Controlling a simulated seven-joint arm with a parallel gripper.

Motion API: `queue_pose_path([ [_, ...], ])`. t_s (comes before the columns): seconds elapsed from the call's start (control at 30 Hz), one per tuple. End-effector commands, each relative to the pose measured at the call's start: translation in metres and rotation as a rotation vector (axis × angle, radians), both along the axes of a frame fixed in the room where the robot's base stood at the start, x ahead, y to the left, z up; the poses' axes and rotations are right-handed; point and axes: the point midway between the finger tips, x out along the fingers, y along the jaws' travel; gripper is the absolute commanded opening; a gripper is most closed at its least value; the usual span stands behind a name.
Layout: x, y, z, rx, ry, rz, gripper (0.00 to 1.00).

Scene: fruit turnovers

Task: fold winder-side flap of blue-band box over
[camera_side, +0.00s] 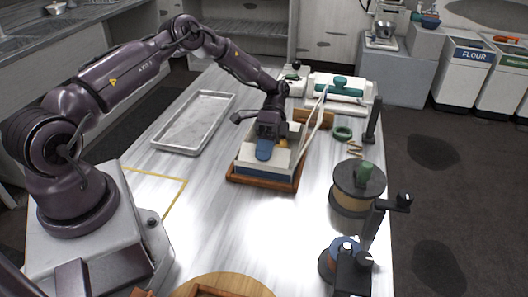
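The white box with a blue band (262,172) sits in a brown wooden tray (264,184) near the middle of the table. A thin pale flap (313,123) appears to stand up, tilted, on the box's right side, towards the twine spool. My gripper (268,146) points down over the box, close to or inside its top. A blue piece shows at its tip, and I cannot tell whether it belongs to the gripper or the box. The fingers are too small and covered to read. The box's inside is mostly hidden by my gripper.
A twine spool (357,192) and a cranked stand (350,262) are at the right edge. An empty metal tray (195,122) lies left of the box. A green ring (343,133), a dark post (374,122) and a white machine with a green roller (342,90) are behind.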

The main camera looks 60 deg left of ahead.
Motion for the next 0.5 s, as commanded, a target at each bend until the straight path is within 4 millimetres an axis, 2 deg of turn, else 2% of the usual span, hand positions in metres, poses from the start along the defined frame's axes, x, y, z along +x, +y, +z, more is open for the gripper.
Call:
queue_pose_path([
  [0.23,0.0,-0.0002,0.0002,0.0,0.0,0.0,0.0],
  [0.27,0.0,-0.0002,0.0002,0.0,0.0,0.0,0.04],
  [0.37,0.0,-0.0002,0.0002,0.001,-0.001,0.0,0.27],
  [0.5,0.0002,0.0,-0.0002,0.001,-0.001,0.0,0.28],
])
